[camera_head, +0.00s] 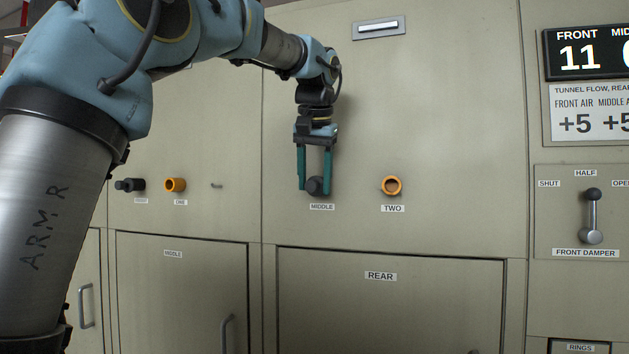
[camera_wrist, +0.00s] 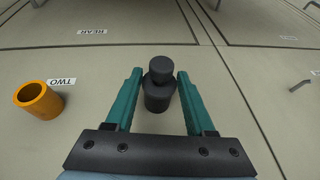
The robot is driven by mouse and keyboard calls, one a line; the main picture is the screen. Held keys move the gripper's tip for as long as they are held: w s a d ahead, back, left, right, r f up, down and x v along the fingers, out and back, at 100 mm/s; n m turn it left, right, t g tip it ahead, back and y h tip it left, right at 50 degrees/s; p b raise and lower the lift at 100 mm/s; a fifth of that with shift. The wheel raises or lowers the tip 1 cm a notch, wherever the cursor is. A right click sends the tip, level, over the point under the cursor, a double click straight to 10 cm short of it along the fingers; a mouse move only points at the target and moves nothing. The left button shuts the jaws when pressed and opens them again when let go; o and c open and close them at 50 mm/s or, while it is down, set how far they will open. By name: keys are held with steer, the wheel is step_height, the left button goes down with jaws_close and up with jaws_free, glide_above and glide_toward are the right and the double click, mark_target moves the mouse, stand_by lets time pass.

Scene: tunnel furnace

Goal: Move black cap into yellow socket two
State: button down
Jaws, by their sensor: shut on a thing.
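A black cap (camera_head: 317,186) is at the panel just above the label MIDDLE. My gripper (camera_head: 314,190) points down in front of the panel, with its two green fingers on either side of this cap and shut on it. In the wrist view the black cap (camera_wrist: 159,95), a wide part with a narrower round end, sits between the fingertips (camera_wrist: 157,84). I cannot tell whether the cap is clear of the panel. Yellow socket two (camera_head: 391,186) is an empty ring above the label TWO, to the right of my gripper. It also shows in the wrist view (camera_wrist: 38,100), at the left.
Another yellow socket (camera_head: 175,185) and a second black fitting (camera_head: 130,185) are on the left panel. The REAR door (camera_head: 390,310) lies below. A damper lever (camera_head: 592,215) is at the far right. The panel between MIDDLE and TWO is clear.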

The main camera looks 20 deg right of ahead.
steer(key=shift+s+a+b, duration=1.25)
steer(key=shift+s+a, duration=0.5)
steer(key=shift+s, duration=0.1)
steer(key=s+a+b, duration=0.3)
steer(key=s+a, duration=0.3)
steer(key=s, duration=0.1)
steer(key=shift+s+a+b, duration=0.15)
steer(key=shift+a+b, duration=0.25)
